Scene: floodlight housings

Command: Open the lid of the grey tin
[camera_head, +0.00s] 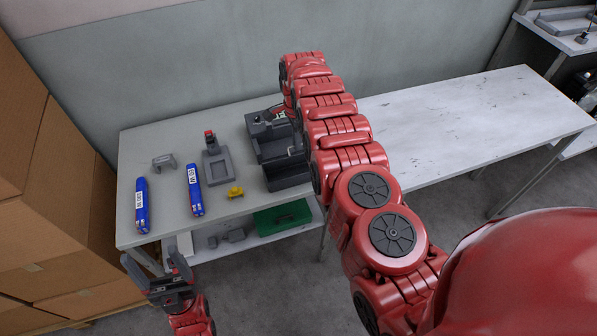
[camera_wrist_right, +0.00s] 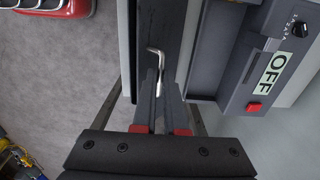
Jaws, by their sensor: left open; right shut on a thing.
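No separate grey tin with a clear lid can be picked out. A dark grey box-like unit (camera_head: 287,172) stands on the workbench, partly hidden behind my right arm. My right gripper (camera_wrist_right: 160,98) reaches down beside this unit, which shows in the right wrist view (camera_wrist_right: 240,75) with an OFF label and a red button. The gripper is shut on a small L-shaped silver metal piece (camera_wrist_right: 160,62). In the head view, the right arm hides the gripper's fingertips. My left gripper (camera_head: 160,268) is open and empty in front of the workbench's front left edge.
On the workbench (camera_head: 240,207) lie two blue packs (camera_head: 143,207) (camera_head: 194,190), a grey bracket (camera_head: 164,162), a grey tray-like holder (camera_head: 217,168) and a yellow part (camera_head: 236,192). Cardboard boxes (camera_head: 45,200) stack at left. The right tabletop (camera_head: 460,125) is clear.

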